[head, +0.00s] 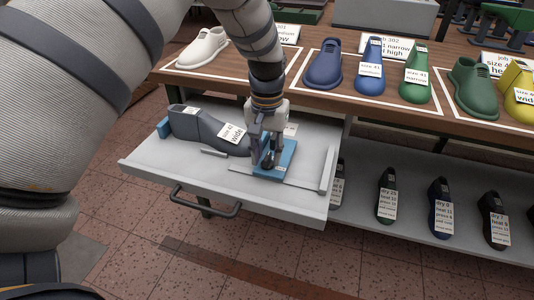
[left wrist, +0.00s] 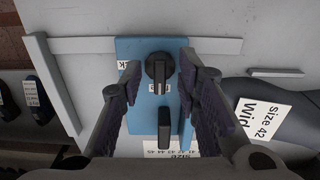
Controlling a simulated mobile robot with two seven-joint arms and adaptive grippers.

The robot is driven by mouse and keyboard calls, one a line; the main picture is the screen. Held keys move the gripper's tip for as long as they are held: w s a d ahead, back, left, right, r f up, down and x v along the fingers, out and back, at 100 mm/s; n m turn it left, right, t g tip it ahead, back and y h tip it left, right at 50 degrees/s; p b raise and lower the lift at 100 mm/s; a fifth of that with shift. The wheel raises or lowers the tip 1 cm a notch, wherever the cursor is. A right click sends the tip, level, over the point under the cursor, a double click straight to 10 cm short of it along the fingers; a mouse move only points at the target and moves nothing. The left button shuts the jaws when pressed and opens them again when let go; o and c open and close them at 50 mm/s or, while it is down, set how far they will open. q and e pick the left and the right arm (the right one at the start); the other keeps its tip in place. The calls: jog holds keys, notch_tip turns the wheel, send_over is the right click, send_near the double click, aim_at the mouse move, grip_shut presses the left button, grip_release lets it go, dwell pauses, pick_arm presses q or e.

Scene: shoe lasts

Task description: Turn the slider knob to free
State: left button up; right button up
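The blue slider (head: 287,158) sits on the pulled-out grey tray, at the toe end of a grey shoe last. In the left wrist view the blue slider (left wrist: 135,50) carries a round black knob (left wrist: 158,67) and a black upright handle (left wrist: 164,128). A label partly covered by my finger reads "CK" left of the knob; a small label below the knob is mostly hidden. My left gripper (left wrist: 160,75) is open, its fingers on either side of the knob with gaps visible. The left gripper (head: 265,153) also shows low over the slider. My right gripper is out of view.
The grey last (head: 205,128), labelled size 42 wide, lies on the tray (head: 165,160), which has a dark front handle (head: 207,207). Coloured lasts stand on the wooden bench (head: 345,88) behind. Several dark lasts stand on the lower shelf (head: 410,215).

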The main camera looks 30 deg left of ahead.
aim_at(267, 157)
pick_arm(q)
notch_tip(267, 157, up, 12)
jog(key=shift+f, duration=0.25)
